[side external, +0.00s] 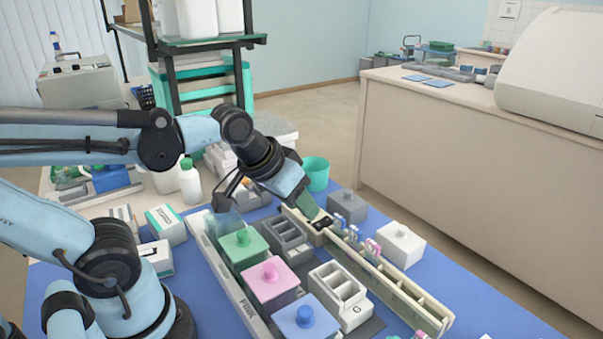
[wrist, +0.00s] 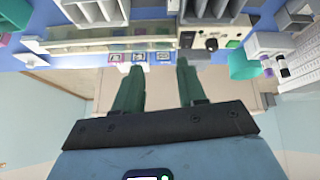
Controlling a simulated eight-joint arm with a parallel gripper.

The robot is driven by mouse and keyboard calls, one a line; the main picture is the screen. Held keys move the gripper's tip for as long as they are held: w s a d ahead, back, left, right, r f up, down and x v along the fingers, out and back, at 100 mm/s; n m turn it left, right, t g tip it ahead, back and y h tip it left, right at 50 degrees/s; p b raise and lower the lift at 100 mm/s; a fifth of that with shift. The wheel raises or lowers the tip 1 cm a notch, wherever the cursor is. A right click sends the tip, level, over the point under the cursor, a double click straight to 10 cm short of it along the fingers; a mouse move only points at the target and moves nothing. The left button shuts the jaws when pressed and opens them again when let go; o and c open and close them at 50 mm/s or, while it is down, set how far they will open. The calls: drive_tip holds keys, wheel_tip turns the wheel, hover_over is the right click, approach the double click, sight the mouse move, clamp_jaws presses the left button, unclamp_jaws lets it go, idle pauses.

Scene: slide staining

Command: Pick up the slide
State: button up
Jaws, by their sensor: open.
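My gripper (side external: 310,210) is at the far end of a long cream rack (side external: 432,318). In the wrist view its two green fingers (wrist: 160,66) are spread apart, with nothing held between them. In the wrist view, several small slide ends (wrist: 140,57) line the rack edge around the fingertips. Which single slide is meant, and whether a finger touches one, I cannot tell.
Staining jars with green (side external: 243,239), pink (side external: 270,272) and blue (side external: 306,315) lids stand left of the rack. A white-lidded box (side external: 401,241) and a grey box (side external: 348,204) stand to its right. A teal cup (side external: 315,172) is behind. Blue mat (side external: 470,299) is free at the right.

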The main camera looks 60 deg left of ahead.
drive_tip(key=w+d+r+n+g, duration=0.2)
drive_tip(key=w+r+n+g, duration=0.1)
drive_tip(key=w+n, duration=0.3)
drive_tip(key=n+g, duration=0.3)
drive_tip(key=n, duration=0.7)
approach(356, 229)
drive_tip(key=shift+w+f, duration=0.1)
drive_tip(key=shift+f, duration=5.2)
clamp_jaws()
